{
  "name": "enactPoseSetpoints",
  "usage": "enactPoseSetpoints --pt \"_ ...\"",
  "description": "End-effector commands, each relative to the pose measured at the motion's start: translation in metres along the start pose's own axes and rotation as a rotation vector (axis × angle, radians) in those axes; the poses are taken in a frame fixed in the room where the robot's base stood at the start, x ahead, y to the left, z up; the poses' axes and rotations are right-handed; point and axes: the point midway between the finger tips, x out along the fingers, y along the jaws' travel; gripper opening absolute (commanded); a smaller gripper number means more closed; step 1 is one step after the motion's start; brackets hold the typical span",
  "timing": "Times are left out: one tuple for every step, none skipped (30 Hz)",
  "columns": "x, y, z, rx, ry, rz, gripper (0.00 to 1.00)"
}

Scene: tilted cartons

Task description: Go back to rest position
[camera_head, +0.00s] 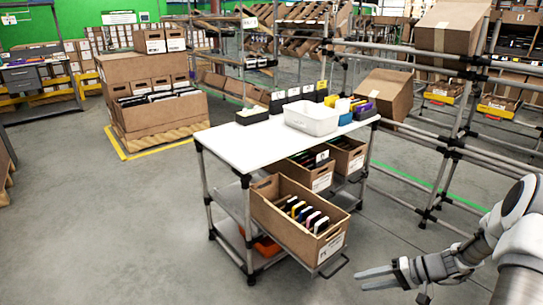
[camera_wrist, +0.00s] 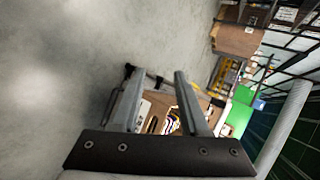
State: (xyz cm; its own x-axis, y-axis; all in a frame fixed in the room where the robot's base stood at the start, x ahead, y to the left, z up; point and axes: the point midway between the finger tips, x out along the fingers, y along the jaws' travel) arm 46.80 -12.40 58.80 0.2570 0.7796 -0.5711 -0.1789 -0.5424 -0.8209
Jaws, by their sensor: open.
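My gripper (camera_head: 378,279) is at the lower right in the head view, out over the floor and to the right of the cart. Its fingers point left. In the wrist view its two fingers (camera_wrist: 158,98) stand apart with nothing held between them. Behind them the wrist view shows an open carton (camera_wrist: 160,108) with several coloured items in it. In the head view an open carton (camera_head: 285,225) with several dark and coloured items sits tilted on the cart's lower shelf, apart from my gripper.
The cart has a white top (camera_head: 240,146) with a white bin (camera_head: 312,118) on it. Two smaller cartons (camera_head: 312,172) sit under the top. A pipe rack (camera_head: 440,150) holding tilted cartons (camera_head: 384,92) stands at the right. A pallet of cartons (camera_head: 160,115) stands at the back left. The left floor is clear.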

Motion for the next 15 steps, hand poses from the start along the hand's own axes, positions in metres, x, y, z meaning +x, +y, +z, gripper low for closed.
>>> enactPoseSetpoints --pt "-0.005 -0.019 0.003 -0.025 -0.024 0.04 0.45" --pt "-0.008 -0.028 0.005 -0.033 -0.038 0.063 0.45" --pt "-0.011 -0.04 0.009 -0.046 -0.055 0.094 0.45" --pt "-0.013 -0.049 0.012 -0.056 -0.067 0.116 0.45" --pt "-0.015 -0.058 0.016 -0.065 -0.079 0.139 0.45" --pt "-0.018 -0.069 0.02 -0.077 -0.092 0.17 0.45" --pt "-0.021 -0.078 0.024 -0.088 -0.101 0.194 0.45" --pt "-0.023 -0.086 0.027 -0.097 -0.109 0.217 0.45" --pt "-0.026 -0.097 0.032 -0.11 -0.117 0.249 0.45" --pt "-0.029 -0.105 0.037 -0.12 -0.124 0.272 0.45" --pt "-0.031 -0.113 0.041 -0.129 -0.128 0.295 0.45" --pt "-0.034 -0.124 0.047 -0.143 -0.135 0.326 0.45" --pt "-0.037 -0.132 0.051 -0.152 -0.137 0.349 0.45" --pt "-0.039 -0.139 0.056 -0.163 -0.141 0.371 0.45" --pt "-0.042 -0.149 0.062 -0.177 -0.142 0.401 0.45"
